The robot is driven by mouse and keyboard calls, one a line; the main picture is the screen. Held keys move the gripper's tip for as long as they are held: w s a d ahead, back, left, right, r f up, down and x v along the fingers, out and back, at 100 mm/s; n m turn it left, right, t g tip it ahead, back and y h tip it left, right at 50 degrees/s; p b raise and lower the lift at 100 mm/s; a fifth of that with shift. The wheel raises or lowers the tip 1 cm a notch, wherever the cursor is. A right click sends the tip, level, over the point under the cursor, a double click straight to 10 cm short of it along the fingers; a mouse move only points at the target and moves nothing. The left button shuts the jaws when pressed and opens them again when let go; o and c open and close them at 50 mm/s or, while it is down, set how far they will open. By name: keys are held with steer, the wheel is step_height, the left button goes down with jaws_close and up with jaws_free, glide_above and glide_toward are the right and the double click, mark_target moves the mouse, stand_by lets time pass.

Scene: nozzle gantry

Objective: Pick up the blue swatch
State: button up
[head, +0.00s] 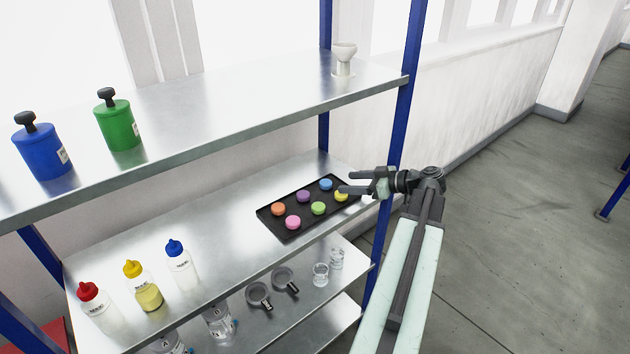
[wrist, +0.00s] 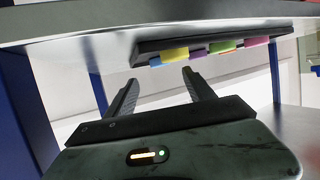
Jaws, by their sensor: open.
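The blue swatch (head: 326,184) is a small round disc in the back right part of a black tray (head: 277,236) on the middle shelf. In the wrist view it shows as a small blue sliver (wrist: 155,62), partly hidden beside the yellow swatch (wrist: 175,55). My gripper (head: 343,182) is open and empty at the right end of the tray, its fingers pointing left toward the blue swatch. The yellow swatch (head: 341,196) is close to the lower finger. In the wrist view my gripper's two fingers (wrist: 160,80) are spread apart, with nothing between them.
Orange, purple, green and pink swatches share the tray. A blue shelf post (head: 399,120) stands close behind my gripper. Squeeze bottles stand front left on the middle shelf.

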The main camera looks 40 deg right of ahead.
mark_target(328, 183)
steer(key=b+x, duration=0.2)
steer(key=x, duration=0.6)
steer(key=shift+b, duration=0.4)
jaws_close()
